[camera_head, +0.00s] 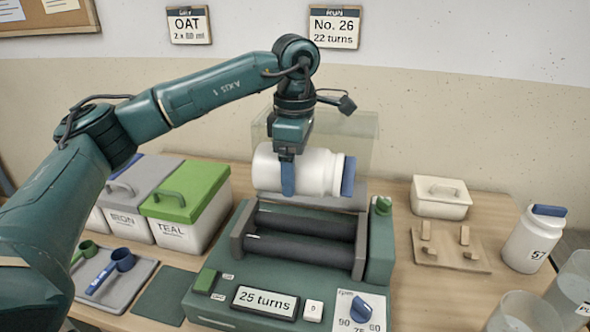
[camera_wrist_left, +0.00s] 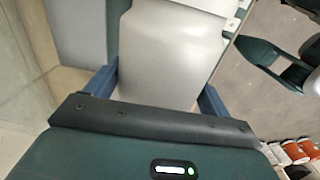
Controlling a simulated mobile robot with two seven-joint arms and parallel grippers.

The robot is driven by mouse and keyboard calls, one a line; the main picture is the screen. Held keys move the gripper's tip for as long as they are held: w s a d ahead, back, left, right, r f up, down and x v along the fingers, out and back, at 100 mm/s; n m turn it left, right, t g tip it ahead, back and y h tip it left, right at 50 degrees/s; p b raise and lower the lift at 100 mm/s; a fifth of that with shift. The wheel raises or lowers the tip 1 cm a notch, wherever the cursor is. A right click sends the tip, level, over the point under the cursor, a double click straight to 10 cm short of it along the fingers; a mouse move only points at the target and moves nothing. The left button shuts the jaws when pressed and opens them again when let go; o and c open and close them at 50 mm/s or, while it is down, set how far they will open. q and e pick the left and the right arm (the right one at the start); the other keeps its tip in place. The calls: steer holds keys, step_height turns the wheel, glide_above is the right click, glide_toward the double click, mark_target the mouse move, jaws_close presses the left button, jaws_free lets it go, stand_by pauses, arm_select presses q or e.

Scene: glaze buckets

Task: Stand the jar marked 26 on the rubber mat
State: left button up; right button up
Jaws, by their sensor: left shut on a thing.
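A white jar (camera_head: 318,171) with a blue lid (camera_head: 348,176) lies on its side in the air, just above the dark rollers of the roller machine. My left gripper (camera_head: 288,176) is shut on its body from above; in the left wrist view the jar (camera_wrist_left: 165,55) sits between the two blue fingers. No number shows on this jar. A dark green mat (camera_head: 168,297), which looks like the rubber mat, lies bare on the table left of the machine. My right gripper is not in view.
The roller machine (camera_head: 270,284) reads "25 turns". Left are the teal-marked bin (camera_head: 185,232), a grey bin (camera_head: 125,222) and a tray with scoops (camera_head: 115,297). Right are a white lidded box (camera_head: 440,206), a wooden rack (camera_head: 450,258), a jar marked 57 (camera_head: 530,243) and clear containers (camera_head: 525,315).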

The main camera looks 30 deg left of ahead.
arm_select(q)
steer(key=shift+r+p, duration=0.65)
steer(key=shift+r, duration=0.5)
steer(key=shift+r+p, duration=0.95)
steer(key=shift+r, duration=0.3)
steer(key=shift+r+p, duration=0.5)
steer(key=shift+r, duration=0.1)
steer(key=shift+r+p, duration=0.5)
steer(key=shift+r, duration=0.35)
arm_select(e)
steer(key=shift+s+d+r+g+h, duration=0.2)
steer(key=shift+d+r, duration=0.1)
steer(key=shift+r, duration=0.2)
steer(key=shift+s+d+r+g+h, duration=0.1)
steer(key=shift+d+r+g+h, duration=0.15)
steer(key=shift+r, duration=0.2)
arm_select(q)
steer(key=shift+f, duration=0.1)
